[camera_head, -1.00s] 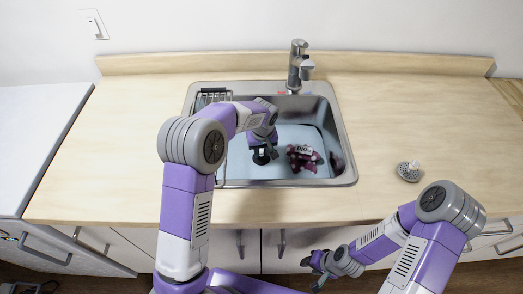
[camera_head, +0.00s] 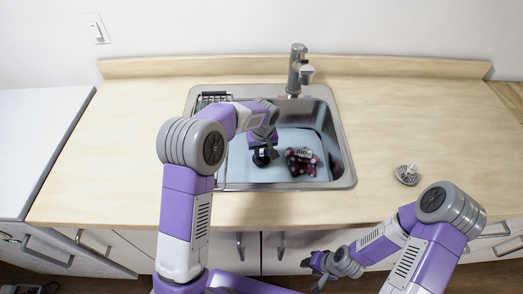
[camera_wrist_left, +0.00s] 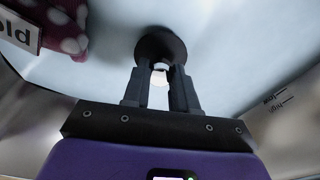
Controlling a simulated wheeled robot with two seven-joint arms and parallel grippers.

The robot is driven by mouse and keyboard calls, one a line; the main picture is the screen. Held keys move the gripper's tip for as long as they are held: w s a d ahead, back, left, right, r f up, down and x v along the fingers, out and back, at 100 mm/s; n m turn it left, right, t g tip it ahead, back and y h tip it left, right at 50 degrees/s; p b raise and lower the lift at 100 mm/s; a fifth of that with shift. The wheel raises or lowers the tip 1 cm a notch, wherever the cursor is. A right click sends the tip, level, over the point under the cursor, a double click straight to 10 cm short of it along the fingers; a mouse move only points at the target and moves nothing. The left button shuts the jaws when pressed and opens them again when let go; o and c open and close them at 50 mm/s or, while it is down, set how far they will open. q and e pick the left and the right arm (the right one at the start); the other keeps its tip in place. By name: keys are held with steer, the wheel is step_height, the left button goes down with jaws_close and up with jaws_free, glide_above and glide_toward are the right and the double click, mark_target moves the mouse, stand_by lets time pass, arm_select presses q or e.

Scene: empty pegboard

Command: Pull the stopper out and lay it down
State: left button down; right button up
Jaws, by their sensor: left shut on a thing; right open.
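A dark round stopper (camera_head: 261,161) is in the sink under my left gripper. In the left wrist view the stopper (camera_wrist_left: 160,47) sits between the fingertips, with a small white part showing between the fingers. My left gripper (camera_head: 265,150) reaches down into the sink, and its fingers (camera_wrist_left: 160,72) are shut on the stopper. I cannot tell whether the stopper is seated in the drain or lifted, as the gripper hides part of it. My right gripper (camera_head: 313,268) is open and empty, low in front of the cabinets.
The steel sink (camera_head: 343,160) has a pale blue interior. A dark red, white-spotted item with a label (camera_head: 302,162) lies right of the stopper. A wire rack (camera_head: 212,95), tap (camera_head: 298,70) and small metal strainer (camera_head: 406,176) are nearby. The counter (camera_head: 110,150) has free room.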

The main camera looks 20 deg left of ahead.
mark_target(261, 151)
arm_select(q)
steer(key=shift+r, duration=0.1)
steer(key=shift+r+p, duration=1.7)
steer(key=shift+r, duration=0.45)
